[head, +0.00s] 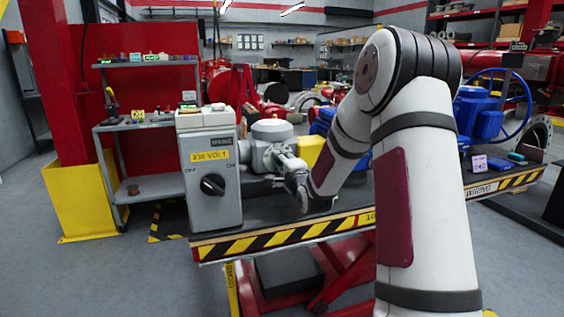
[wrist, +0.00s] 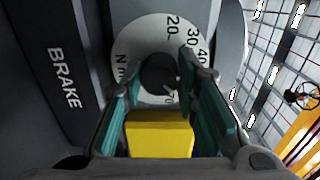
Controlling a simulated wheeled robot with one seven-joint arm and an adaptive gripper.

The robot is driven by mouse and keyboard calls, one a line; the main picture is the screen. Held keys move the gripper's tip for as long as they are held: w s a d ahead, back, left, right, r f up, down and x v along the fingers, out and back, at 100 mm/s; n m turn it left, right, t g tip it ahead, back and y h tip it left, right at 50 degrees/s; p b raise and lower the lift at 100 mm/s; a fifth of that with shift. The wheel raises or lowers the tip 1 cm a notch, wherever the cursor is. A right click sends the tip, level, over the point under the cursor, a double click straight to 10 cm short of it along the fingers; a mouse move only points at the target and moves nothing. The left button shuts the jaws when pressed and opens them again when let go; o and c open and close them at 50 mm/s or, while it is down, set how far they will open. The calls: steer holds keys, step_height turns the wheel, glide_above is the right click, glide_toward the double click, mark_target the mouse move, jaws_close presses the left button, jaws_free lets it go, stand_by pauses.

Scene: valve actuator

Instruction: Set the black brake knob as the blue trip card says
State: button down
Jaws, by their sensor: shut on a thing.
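The black brake knob (wrist: 160,73) sits in the middle of a white dial (wrist: 151,30) marked 20, 30, 40, 70 and N m, on a grey housing lettered BRAKE. My gripper (wrist: 163,76) has its teal-padded fingers closed on either side of the knob. The knob's pointer is too dark and too covered to read. A yellow block (wrist: 160,136) shows between the fingers, nearer the camera. In the head view my gripper (head: 288,164) is at the grey actuator (head: 271,133), and the knob is hidden. I cannot pick out the blue trip card with certainty or read it.
A grey mains box (head: 210,165) labelled 230 VOLT, with its own black OFF/ON switch (head: 212,184), stands left of the actuator. A small pale card (head: 479,163) and blue items lie at the right of the bench. A shelf rack (head: 150,125) stands behind left.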

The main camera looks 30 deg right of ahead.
stand_by(0.3)
steer(key=c, duration=1.2)
jaws_free()
steer(key=shift+c, duration=0.2)
steer(key=v, duration=1.2)
